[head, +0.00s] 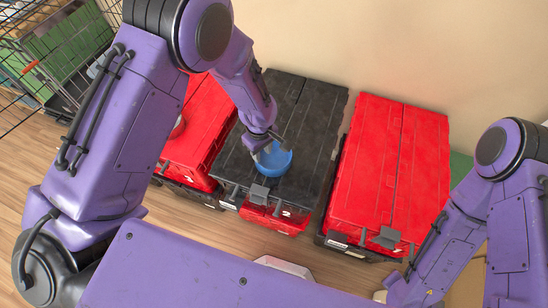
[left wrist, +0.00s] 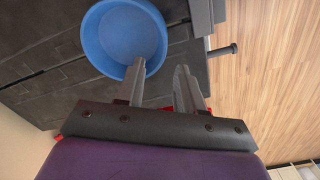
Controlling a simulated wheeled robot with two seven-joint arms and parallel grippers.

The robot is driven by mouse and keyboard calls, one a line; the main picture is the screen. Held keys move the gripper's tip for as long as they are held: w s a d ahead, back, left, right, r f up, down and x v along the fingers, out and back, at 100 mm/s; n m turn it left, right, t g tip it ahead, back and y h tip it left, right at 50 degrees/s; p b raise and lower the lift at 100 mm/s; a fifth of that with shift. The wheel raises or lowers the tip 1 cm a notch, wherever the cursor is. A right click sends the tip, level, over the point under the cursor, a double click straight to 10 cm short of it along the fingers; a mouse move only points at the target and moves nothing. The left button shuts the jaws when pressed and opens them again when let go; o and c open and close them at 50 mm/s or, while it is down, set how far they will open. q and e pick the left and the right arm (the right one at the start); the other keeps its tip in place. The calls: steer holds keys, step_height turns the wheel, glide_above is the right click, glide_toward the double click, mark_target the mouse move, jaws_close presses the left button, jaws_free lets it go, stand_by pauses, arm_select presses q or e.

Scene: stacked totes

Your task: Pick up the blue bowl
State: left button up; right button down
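The blue bowl (head: 275,165) sits upright on the black lid of the middle tote (head: 312,130) in the head view. It is round and looks empty in the left wrist view (left wrist: 108,42). My left gripper (head: 272,144) is right at the bowl, over its far side in the head view. In the left wrist view the fingers of the left gripper (left wrist: 160,70) are apart, one overlapping the bowl's inside and the other outside its rim. I cannot tell whether either finger touches the bowl. My right arm shows at the right of the head view, but its gripper does not.
Red-lidded totes stand left (head: 193,140) and right (head: 385,165) of the middle tote. A beige wall (head: 400,45) rises behind them. A wire rack (head: 50,55) stands at the upper left. Wood floor (head: 180,215) shows in front.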

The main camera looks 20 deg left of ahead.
mark_target(261, 164)
arm_select(q)
steer(key=f, duration=0.3)
steer(key=f+p, duration=0.1)
steer(key=f, duration=0.4)
steer(key=shift+a+f, duration=0.35)
steer(key=shift+a, duration=0.05)
steer(key=shift+r, duration=0.1)
jaws_close()
